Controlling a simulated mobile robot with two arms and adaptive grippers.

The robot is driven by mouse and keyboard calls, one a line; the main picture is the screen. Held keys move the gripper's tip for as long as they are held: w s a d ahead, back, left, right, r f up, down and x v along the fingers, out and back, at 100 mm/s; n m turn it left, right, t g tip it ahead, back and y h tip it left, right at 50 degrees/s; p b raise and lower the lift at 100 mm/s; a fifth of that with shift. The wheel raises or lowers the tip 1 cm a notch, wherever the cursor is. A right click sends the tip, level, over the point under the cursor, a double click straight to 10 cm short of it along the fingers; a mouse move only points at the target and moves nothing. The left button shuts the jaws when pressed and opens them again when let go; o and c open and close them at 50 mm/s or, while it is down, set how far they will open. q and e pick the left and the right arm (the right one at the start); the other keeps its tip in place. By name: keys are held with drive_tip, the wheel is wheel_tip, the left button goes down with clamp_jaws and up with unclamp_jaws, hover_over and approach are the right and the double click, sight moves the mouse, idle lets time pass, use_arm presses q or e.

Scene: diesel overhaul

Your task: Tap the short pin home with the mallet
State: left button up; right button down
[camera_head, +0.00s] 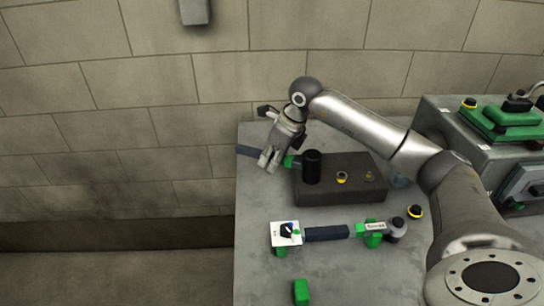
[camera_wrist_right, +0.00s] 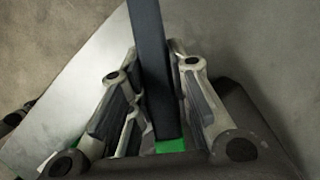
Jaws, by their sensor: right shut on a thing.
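The mallet has a black cylindrical head (camera_head: 312,167), a green collar (camera_head: 291,161) and a dark blue handle (camera_head: 248,151). My right gripper (camera_head: 271,159) is shut on this handle, left of the head. In the right wrist view the handle (camera_wrist_right: 152,60) runs between the fingers, with green at its lower end. The head appears over the left part of a dark block (camera_head: 340,194); I cannot tell whether it touches. On the block's top are a yellow-and-black ringed piece (camera_head: 341,177) and a small brass-coloured piece (camera_head: 369,176). I cannot tell which is the short pin. My left gripper is out of view.
A dark-handled tool (camera_head: 327,233) lies in green supports beside a white card (camera_head: 286,233) at the front. A green block (camera_head: 301,291) and a yellow-and-black piece (camera_head: 415,211) are on the grey bench (camera_head: 260,205). A grey machine with a green top (camera_head: 508,118) stands right.

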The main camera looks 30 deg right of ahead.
drive_tip(key=shift+d+r+p, duration=0.1)
drive_tip(key=shift+r+p, duration=0.4)
wheel_tip(320, 180, up, 6)
drive_tip(key=p, duration=0.4)
drive_tip(key=shift+r, duration=0.1)
